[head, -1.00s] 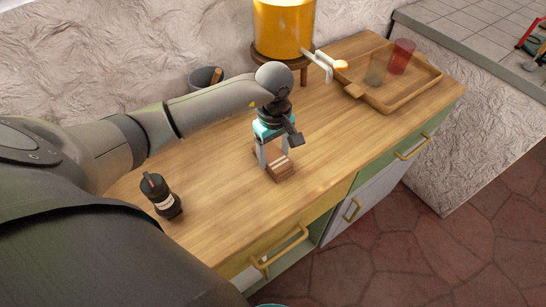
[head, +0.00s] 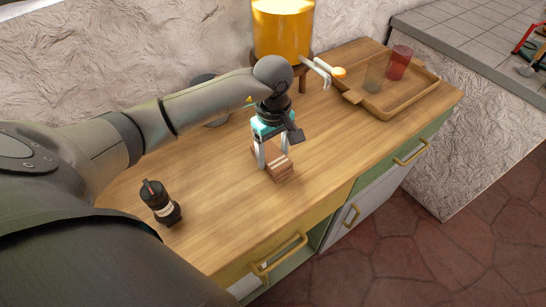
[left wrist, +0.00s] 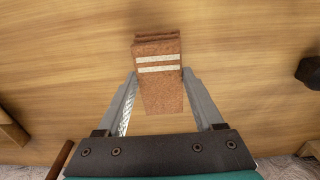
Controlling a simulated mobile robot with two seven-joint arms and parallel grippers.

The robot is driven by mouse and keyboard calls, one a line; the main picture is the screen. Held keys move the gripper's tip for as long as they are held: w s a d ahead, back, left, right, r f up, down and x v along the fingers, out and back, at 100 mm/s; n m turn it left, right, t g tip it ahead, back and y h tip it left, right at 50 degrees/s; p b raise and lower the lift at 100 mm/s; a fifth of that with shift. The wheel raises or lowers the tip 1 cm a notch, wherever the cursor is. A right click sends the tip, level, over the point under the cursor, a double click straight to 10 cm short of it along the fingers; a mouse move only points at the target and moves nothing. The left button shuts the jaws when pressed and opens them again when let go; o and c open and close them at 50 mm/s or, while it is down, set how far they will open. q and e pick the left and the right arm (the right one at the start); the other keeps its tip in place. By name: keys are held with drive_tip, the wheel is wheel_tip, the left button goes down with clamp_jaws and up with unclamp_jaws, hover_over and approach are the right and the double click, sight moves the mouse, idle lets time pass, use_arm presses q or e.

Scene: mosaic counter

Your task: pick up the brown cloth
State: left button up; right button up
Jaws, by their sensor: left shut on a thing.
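The brown cloth (head: 279,166) is a folded stack with pale stripes on the wooden counter top. In the left wrist view the cloth (left wrist: 158,75) lies between my two fingers, its striped end reaching out beyond their tips. My left gripper (head: 273,160) points down over the cloth and is shut on it; in the left wrist view the fingertips (left wrist: 159,76) are against its sides. I cannot tell whether the cloth is clear of the counter. My right gripper is not in view.
An orange dispenser (head: 283,30) stands on a wooden stand at the back. A wooden tray (head: 409,101) with cups sits at the back right. A dark bowl (head: 204,80) is partly behind my arm.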

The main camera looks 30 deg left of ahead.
sight(273, 156)
use_arm(q)
wheel_tip(273, 156, up, 17)
drive_tip(key=p, duration=0.1)
drive_tip(key=shift+r, duration=0.1)
